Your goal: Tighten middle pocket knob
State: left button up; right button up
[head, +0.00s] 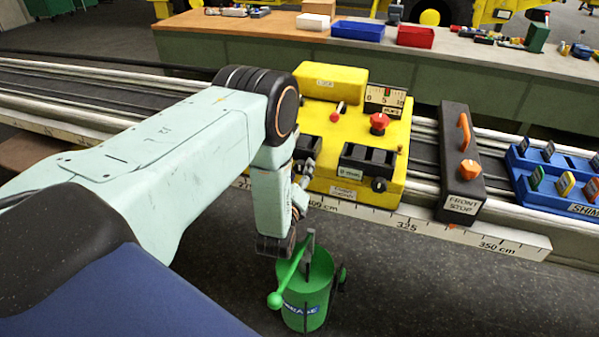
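A yellow carriage (396,140) sits on the rail. On its front are black pockets. One pocket (367,160) shows clearly, with a small label and a dark round knob (379,185) at its lower right. Another pocket to its left is partly hidden behind my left arm, and its knob does not show clearly. I cannot tell which pocket is the middle one. My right gripper is out of view.
A black front stop (461,165) with orange handles stands on the rail at the right, beside a blue shim rack (560,180). A green grease bucket (306,290) with a lever is below my gripper. A scale strip (440,229) runs along the rail's front. A workbench (270,28) stands behind.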

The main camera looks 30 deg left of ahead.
pick_arm(q)
jog(key=shift+w+r, duration=0.1)
jog(key=shift+r, duration=0.05)
jog(key=v, duration=1.2)
dwell(0.4)
